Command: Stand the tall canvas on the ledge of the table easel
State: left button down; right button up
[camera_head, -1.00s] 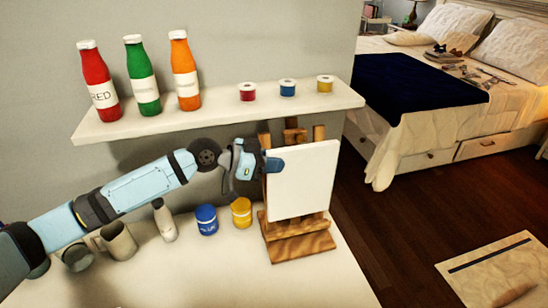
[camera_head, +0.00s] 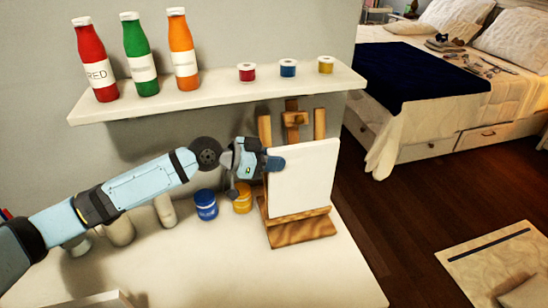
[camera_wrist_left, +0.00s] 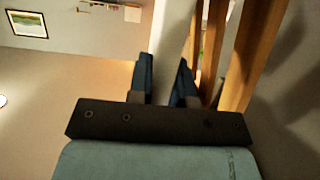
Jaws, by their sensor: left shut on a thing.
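The white canvas (camera_head: 303,178) stands nearly upright in front of the wooden table easel (camera_head: 292,118), its bottom edge at the easel's ledge (camera_head: 300,226). I cannot tell whether the bottom edge bears on the ledge. My left gripper (camera_head: 275,163) is shut on the canvas's left edge, near its upper corner. In the left wrist view the canvas (camera_wrist_left: 172,35) is a pale edge-on strip between the blue fingers (camera_wrist_left: 166,85). The easel's posts (camera_wrist_left: 248,55) stand just right of it, apart from the canvas higher up. My right gripper is not in view.
A wall shelf (camera_head: 215,92) above holds several bottles and small pots. A blue jar (camera_head: 206,206) and a yellow jar (camera_head: 243,200) stand left of the easel, under my arm. A bed (camera_head: 440,130) is at the right.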

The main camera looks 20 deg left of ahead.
pick_arm(q)
jog(key=c, duration=1)
grip_release()
jog(key=shift+o, duration=0.2)
jog(key=b+v, duration=0.1)
jog(key=v, duration=1.3)
jog(key=shift+b, duration=0.35)
jog(key=shift+d, duration=0.15)
